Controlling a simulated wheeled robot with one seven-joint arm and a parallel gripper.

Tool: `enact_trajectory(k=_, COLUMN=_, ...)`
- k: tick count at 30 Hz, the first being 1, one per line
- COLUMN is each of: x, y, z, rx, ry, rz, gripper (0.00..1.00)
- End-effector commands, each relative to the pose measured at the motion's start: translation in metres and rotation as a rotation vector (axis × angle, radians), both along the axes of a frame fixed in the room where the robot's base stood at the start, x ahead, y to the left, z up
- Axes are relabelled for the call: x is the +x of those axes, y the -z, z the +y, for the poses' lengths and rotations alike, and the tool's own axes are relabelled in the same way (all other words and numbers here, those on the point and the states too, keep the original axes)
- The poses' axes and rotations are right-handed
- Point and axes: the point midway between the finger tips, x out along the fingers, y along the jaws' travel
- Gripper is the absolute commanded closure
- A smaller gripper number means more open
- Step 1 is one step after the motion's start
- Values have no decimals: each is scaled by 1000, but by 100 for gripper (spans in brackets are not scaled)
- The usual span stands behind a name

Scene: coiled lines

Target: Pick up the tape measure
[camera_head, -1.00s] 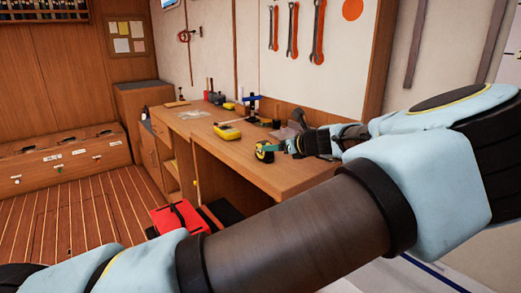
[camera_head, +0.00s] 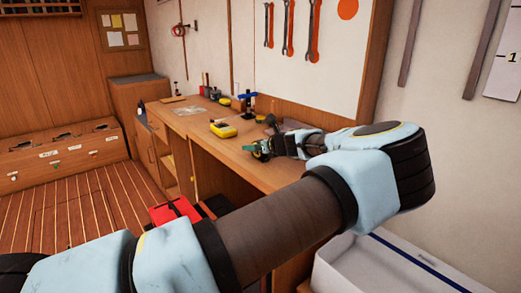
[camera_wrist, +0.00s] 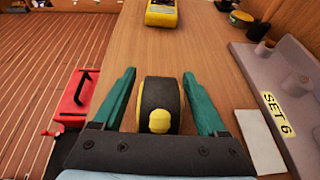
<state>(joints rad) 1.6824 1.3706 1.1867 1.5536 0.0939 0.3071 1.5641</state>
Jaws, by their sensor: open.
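The tape measure (camera_wrist: 159,97), dark with a yellow band and a yellow button, stands on the wooden workbench (camera_wrist: 207,58) in the wrist view. My gripper (camera_wrist: 160,85) is open, its two green fingers on either side of the tape measure with gaps on both sides. In the head view my gripper (camera_head: 257,151) is low over the front part of the bench. There my fingers and wrist mostly hide the tape measure.
A yellow meter (camera_head: 223,130) lies farther along the bench and shows in the wrist view (camera_wrist: 161,13). A grey tray marked SET 6 (camera_wrist: 285,100) stands at the right, with a pale block (camera_wrist: 260,140) beside it. A red case (camera_wrist: 80,95) is below the bench's left edge.

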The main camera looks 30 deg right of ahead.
Motion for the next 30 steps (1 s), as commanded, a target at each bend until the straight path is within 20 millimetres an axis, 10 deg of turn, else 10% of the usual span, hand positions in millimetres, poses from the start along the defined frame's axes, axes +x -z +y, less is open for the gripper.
enact_trajectory(k=22, x=-1, y=0, z=0, rx=0, ry=0, rz=0, gripper=99)
enact_trajectory(k=30, x=-1, y=0, z=0, rx=0, ry=0, rz=0, gripper=100)
